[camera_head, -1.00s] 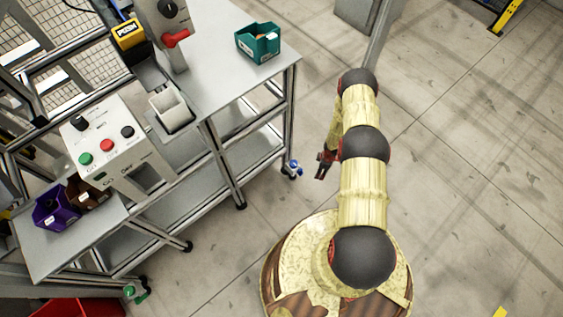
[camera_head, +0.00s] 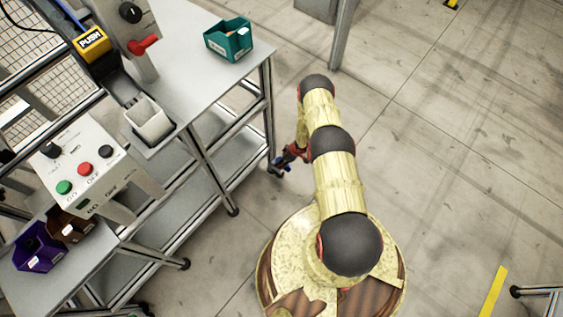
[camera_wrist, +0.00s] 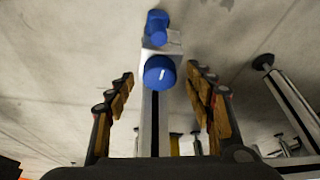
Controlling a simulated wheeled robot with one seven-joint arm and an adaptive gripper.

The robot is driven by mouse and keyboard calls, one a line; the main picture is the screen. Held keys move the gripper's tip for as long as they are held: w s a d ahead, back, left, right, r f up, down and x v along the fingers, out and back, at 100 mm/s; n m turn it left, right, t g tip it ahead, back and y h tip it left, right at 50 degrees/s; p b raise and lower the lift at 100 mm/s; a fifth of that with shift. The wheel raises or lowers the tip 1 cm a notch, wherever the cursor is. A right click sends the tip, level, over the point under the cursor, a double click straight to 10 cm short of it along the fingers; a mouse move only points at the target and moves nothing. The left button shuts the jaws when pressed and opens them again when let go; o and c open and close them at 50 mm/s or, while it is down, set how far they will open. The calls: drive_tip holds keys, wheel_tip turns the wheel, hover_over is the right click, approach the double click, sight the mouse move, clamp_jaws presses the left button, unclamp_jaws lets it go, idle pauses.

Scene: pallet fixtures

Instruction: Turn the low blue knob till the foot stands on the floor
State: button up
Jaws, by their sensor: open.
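The low blue knob (camera_wrist: 160,72) shows in the wrist view, round with a white mark, on a pale block at the end of a metal leg. The blue foot (camera_wrist: 157,26) is just beyond it, near the grey floor; whether it touches the floor cannot be told. My gripper (camera_wrist: 163,85) is open, with one finger on each side of the knob and a gap on both sides. In the head view my gripper (camera_head: 293,153) is at the near right leg of the bench, and the blue part (camera_head: 279,168) is partly hidden by it.
The steel bench (camera_head: 195,75) stands to the left, bearing a teal bin (camera_head: 228,40) and a red handle (camera_head: 143,44). A white button box (camera_head: 88,165) and a purple bin (camera_head: 38,250) are nearer. Open floor (camera_head: 470,150) lies to the right.

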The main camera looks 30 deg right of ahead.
drive_tip(key=shift+w+a+f, duration=0.1)
drive_tip(key=shift+w+f, duration=0.1)
drive_tip(key=shift+f, duration=0.3)
drive_tip(key=c, duration=1.1)
drive_tip(key=shift+c, duration=0.2)
